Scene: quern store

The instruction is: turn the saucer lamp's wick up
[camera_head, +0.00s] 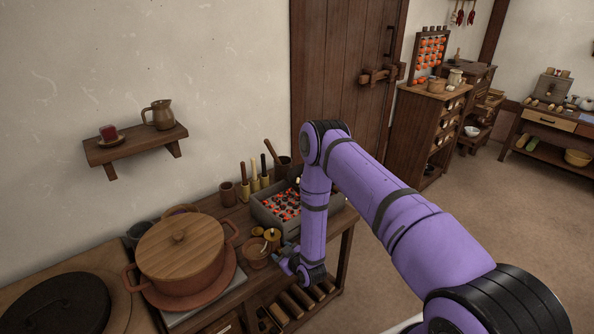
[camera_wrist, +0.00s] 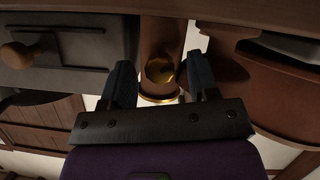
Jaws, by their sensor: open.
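In the wrist view my gripper (camera_wrist: 160,62) is open, with one dark finger on each side. A round shiny brass piece (camera_wrist: 160,71) on a copper-brown body shows between the fingers, with no clear contact. I cannot tell for sure which thing is the saucer lamp, and no wick can be made out. A red object on a small saucer (camera_head: 107,133) stands on the wall shelf, far from my gripper.
A large lidded pot (camera_head: 182,250) stands left of my gripper. A grey tray of red and dark pieces (camera_head: 262,217) lies behind it, partly hidden by my arm. Several upright tools (camera_head: 254,175) stand at the back. The floor to the right is clear.

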